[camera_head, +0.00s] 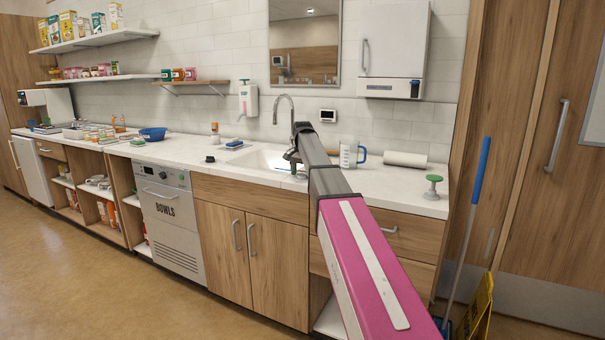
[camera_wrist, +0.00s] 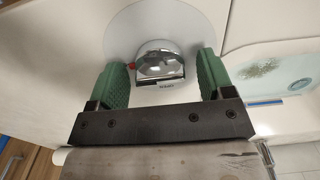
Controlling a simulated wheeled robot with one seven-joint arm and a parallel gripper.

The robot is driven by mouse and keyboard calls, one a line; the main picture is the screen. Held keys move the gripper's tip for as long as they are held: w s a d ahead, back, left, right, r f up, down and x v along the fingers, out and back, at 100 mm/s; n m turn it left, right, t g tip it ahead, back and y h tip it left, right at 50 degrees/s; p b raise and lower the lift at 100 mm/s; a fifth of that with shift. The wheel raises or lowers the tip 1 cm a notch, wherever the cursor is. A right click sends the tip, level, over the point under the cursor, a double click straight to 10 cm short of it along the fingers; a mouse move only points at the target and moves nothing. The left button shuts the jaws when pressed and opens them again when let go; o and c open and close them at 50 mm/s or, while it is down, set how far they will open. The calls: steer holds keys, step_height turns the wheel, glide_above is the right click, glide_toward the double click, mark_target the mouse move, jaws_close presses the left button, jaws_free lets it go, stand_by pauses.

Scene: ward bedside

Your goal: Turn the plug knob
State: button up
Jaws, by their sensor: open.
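The plug knob (camera_wrist: 160,65) is a domed chrome knob with a red mark on its left side and a small label below, in the wrist view. It sits on a round pale plate (camera_wrist: 122,28) on the white surface. My gripper (camera_wrist: 163,72) is open, with one green finger on each side of the knob. A small gap seems to show on each side; contact cannot be told. In the head view my gripper (camera_head: 293,156) is small, beside the sink (camera_head: 262,160), and the knob cannot be made out there.
The faucet (camera_head: 287,108) rises close behind my gripper. A small dark object (camera_head: 210,159) and blue-topped item (camera_head: 234,144) lie left of the sink. A broom (camera_head: 479,175) stands at right.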

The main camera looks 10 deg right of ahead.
steer(key=shift+f, duration=0.1)
steer(key=c, duration=0.9)
steer(key=shift+n, duration=0.3)
steer(key=n, duration=1.3)
steer(key=shift+n, duration=2.1)
